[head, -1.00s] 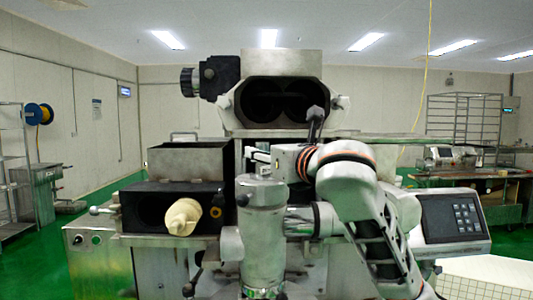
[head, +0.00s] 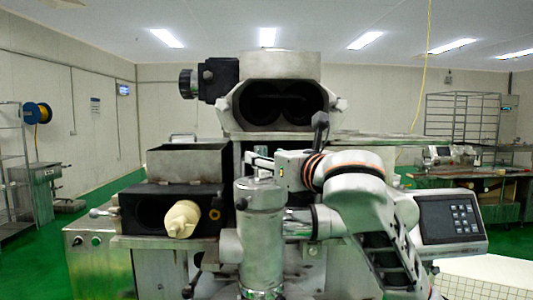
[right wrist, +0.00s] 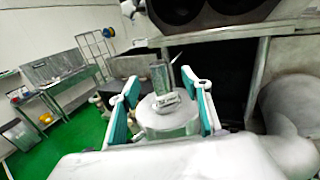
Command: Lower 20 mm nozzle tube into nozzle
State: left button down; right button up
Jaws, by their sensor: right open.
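The nozzle (head: 262,235) is an upright metal cylinder at the front middle of the machine. In the right wrist view its round top (right wrist: 168,122) lies between my fingers. A short shiny metal tube (right wrist: 160,76), seemingly the nozzle tube, stands up at that top. I cannot tell how deep it sits. My right gripper (head: 262,162) is just above the nozzle in the head view. In the right wrist view my right gripper (right wrist: 160,88) is open, its teal-padded fingers on either side of the tube with gaps visible. My left gripper is not in view.
A black block with a cream cone (head: 183,218) is left of the nozzle. A metal hopper (head: 188,162) stands behind it, and the dark twin-opening housing (head: 275,105) is above. A control panel (head: 451,218) is at the right.

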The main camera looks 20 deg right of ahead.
jog(key=s+p, duration=0.2)
jog(key=s, duration=0.1)
jog(key=s+p, duration=0.1)
jog(key=s, duration=0.1)
jog(key=shift+s+d+p, duration=0.25)
jog(key=shift+d+p, duration=0.15)
dwell(0.4)
dwell(0.4)
jog(key=shift+f, duration=0.1)
